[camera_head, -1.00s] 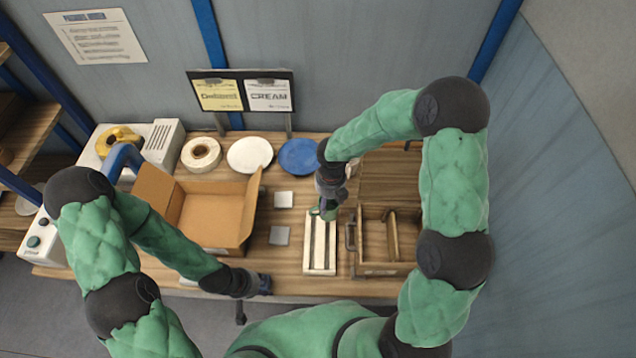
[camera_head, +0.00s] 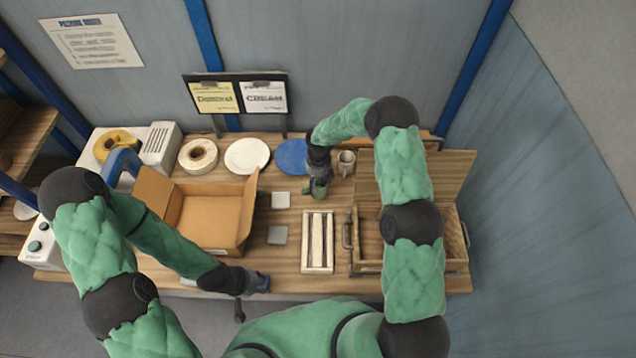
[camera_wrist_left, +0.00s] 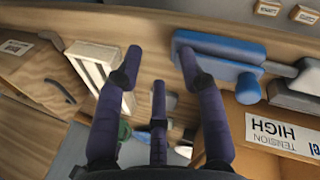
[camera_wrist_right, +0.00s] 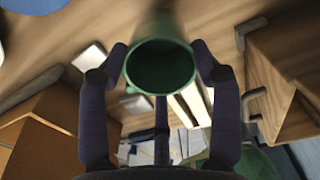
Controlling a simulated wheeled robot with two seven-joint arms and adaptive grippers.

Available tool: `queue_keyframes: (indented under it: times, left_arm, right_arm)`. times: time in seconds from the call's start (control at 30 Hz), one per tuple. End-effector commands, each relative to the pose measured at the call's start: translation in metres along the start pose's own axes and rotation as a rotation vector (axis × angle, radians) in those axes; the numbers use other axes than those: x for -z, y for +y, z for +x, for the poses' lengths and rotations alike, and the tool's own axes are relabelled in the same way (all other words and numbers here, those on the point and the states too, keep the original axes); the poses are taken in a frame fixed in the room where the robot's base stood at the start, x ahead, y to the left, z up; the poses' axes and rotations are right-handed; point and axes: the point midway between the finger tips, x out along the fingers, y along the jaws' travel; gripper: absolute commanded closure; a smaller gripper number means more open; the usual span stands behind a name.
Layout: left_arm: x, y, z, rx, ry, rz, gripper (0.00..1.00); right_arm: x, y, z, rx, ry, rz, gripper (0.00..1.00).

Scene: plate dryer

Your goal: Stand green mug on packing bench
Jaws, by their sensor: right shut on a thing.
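The green mug (camera_head: 319,188) is between the fingers of my right gripper (camera_head: 317,184), over the back middle of the wooden packing bench (camera_head: 290,264). In the right wrist view the green mug (camera_wrist_right: 160,72) shows its round open mouth towards the camera, with a finger on each side. My right gripper (camera_wrist_right: 160,62) is shut on it. I cannot tell whether the mug's base touches the bench. My left gripper (camera_head: 262,283) is low at the bench's front edge. In the left wrist view its fingers (camera_wrist_left: 158,68) are spread with nothing held between them.
A slatted cream rack (camera_head: 317,242) stands in front of the mug, and a wooden crate (camera_head: 368,266) is to its right. A grey mug (camera_head: 346,163) and a blue plate (camera_head: 291,157) are close by. An open cardboard box (camera_head: 212,215) is at left.

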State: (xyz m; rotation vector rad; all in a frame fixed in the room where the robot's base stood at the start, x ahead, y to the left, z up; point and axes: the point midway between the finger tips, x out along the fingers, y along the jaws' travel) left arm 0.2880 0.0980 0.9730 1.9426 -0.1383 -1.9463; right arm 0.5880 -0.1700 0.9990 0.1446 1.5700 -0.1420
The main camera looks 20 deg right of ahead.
Motion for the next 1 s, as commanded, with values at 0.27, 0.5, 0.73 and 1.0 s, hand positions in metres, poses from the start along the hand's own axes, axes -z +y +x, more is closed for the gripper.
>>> queue_keyframes:
  times: [0.27, 0.5, 0.73, 1.0]
  left_arm:
    - [0.000, 0.001, -0.002, 0.000, 0.000, 0.000, 0.60]
    - [-0.001, 0.004, -0.012, 0.000, 0.000, 0.000, 0.60]
    - [-0.001, 0.004, -0.012, 0.000, 0.000, 0.000, 0.60]
    - [0.000, 0.003, -0.008, 0.000, 0.000, 0.000, 0.60]
  right_arm:
    - [-0.011, 0.001, 0.012, 0.000, -0.001, 0.000, 0.95]
    - [-0.012, 0.001, 0.036, 0.000, -0.001, 0.000, 0.95]
    - [-0.013, 0.001, 0.043, 0.000, -0.003, 0.001, 0.95]
    - [-0.012, 0.001, 0.046, 0.000, -0.003, 0.000, 0.95]
